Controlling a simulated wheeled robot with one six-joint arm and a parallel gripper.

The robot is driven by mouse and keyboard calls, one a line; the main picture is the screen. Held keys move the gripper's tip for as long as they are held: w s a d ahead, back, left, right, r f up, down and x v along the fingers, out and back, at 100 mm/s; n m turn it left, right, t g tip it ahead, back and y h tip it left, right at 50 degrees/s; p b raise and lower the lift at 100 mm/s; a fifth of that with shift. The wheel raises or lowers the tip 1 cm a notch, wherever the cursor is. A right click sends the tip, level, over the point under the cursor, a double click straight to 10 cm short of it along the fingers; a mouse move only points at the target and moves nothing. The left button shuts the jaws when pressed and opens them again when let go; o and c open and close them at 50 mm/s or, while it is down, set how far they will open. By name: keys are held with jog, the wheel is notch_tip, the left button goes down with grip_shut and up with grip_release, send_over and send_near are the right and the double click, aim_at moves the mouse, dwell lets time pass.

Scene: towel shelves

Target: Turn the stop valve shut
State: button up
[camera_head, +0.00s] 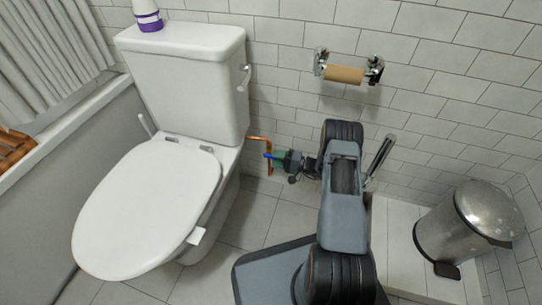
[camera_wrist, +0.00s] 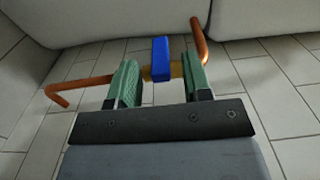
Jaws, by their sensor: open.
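The stop valve sits on a copper pipe (camera_head: 262,139) by the wall, right of the toilet. Its blue handle (camera_wrist: 160,58) shows in the wrist view, upright in the picture and crosswise to the brass body (camera_wrist: 178,69) behind it. A small blue part of the handle (camera_head: 267,156) shows in the head view. My gripper (camera_head: 279,158) is open, with its green fingers on either side of the handle. In the wrist view there is a gap between the handle and each finger. The lower end of the handle comes between the fingers.
The white toilet (camera_head: 150,200) stands close on the left of my gripper. A paper holder with an empty roll (camera_head: 344,75) is on the tiled wall above my arm. A metal bin (camera_head: 462,225) stands at the right. Bare floor tiles lie below the valve.

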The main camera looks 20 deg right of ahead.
jog(key=p+v, duration=0.1)
jog(key=v, duration=0.7)
jog(key=shift+s+d+p, duration=0.15)
jog(key=shift+d+p, duration=0.1)
jog(key=shift+p, duration=0.15)
jog(key=s+a+r+n+g+p, duration=0.3)
jog(key=a+r+g+p, duration=0.5)
jog(key=r, duration=0.4)
jog(key=s+a+r+n+g+p, duration=0.25)
jog(key=a+r+g+p, duration=0.25)
jog(key=a+r, duration=0.6)
jog(key=s+d+r+t+h+p, duration=0.2)
jog(key=s+r+h+p, duration=0.3)
jog(key=r, duration=1)
jog(key=s+d+r+n+t+h+p, duration=0.1)
jog(key=s+r+h+p, duration=0.4)
jog(key=r+p, duration=0.7)
jog(key=s+d+r+t+h+p, duration=0.3)
jog(key=r+p, duration=0.6)
jog(key=r, duration=1)
jog(key=s+d+h, duration=0.1)
jog(key=s+h, duration=0.1)
jog(key=shift+s+r, duration=0.25)
jog(key=shift+r, duration=0.1)
